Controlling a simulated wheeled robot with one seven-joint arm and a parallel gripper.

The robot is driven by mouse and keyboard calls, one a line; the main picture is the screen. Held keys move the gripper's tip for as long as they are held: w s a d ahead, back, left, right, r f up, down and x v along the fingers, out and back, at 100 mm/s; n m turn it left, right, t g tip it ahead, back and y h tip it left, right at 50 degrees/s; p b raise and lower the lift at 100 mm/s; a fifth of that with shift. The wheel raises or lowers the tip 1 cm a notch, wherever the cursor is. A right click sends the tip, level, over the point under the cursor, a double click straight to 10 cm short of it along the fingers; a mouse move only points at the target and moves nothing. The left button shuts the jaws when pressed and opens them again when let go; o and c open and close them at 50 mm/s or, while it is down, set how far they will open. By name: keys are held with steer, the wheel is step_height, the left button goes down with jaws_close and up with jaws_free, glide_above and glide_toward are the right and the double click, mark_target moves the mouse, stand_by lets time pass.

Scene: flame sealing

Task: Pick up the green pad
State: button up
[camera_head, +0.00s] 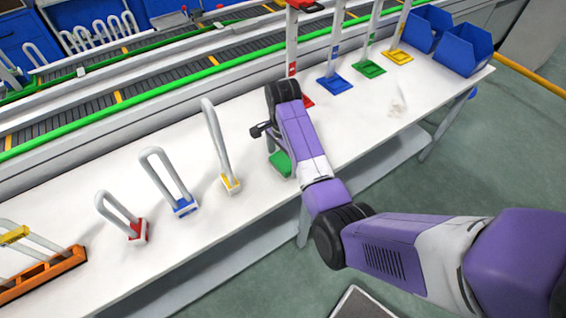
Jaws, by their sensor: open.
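A green pad (281,163) lies on the white table (245,210), right of the yellow pad, partly hidden behind my arm. Whether a tube stands on it is hidden. My gripper (259,131) is over the table just above and left of the green pad in the picture. It is open, with no object visible in it, and appears apart from the pad. A second green piece (369,68) is the base of an upright stand farther back right.
Looped grey tubes rise from yellow (230,184), blue (185,206) and red (138,231) pads to the left. An orange rack (45,275) is at far left. Red, blue and yellow stands (398,57) and blue bins (463,50) are at back right. A conveyor (150,85) runs behind.

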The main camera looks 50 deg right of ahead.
steer(key=shift+f, duration=0.95)
steer(key=c, duration=1.2)
steer(key=shift+r, duration=0.15)
step_height(320, 180, up, 8)
steer(key=shift+w+f+b, duration=0.15)
steer(key=shift+b, duration=0.15)
step_height(320, 180, up, 7)
steer(key=p, duration=0.7)
step_height(320, 180, up, 5)
steer(key=b, duration=0.1)
glide_above(283, 161)
